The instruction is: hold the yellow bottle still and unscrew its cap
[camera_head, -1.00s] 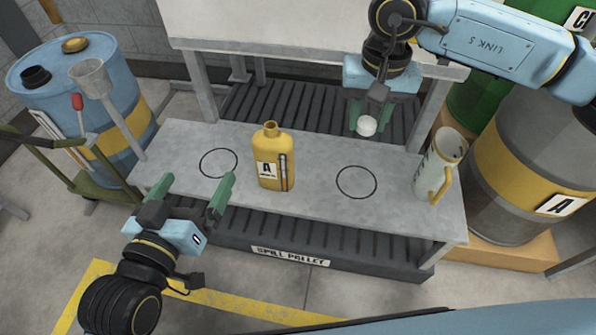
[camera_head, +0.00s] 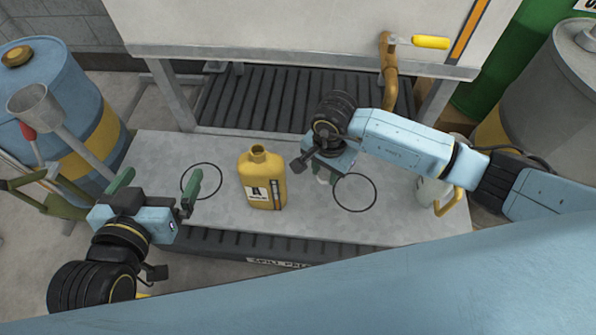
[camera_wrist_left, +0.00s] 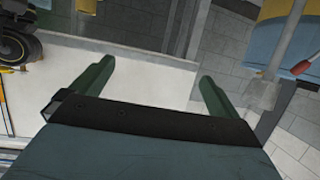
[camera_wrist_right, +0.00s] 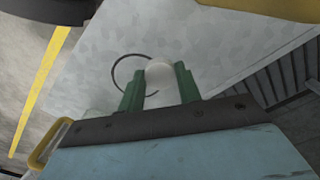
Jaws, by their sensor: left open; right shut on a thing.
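The yellow bottle (camera_head: 263,182) stands upright on the grey bench (camera_head: 225,225), its neck open and uncapped. My right gripper (camera_head: 323,178) is just right of the bottle, low over the bench near the right drawn circle. It is shut on a white cap (camera_wrist_right: 160,74), which shows clearly between its fingers in the right wrist view; the arm mostly hides it in the head view. My left gripper (camera_head: 160,180) is open and empty, left of the bottle and apart from it, beside the left drawn circle.
A blue drum (camera_head: 60,100) with a funnel (camera_head: 35,103) is at the left. A yellow-handled tap (camera_head: 430,42) hangs above the back. The right circle (camera_head: 355,192) is empty.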

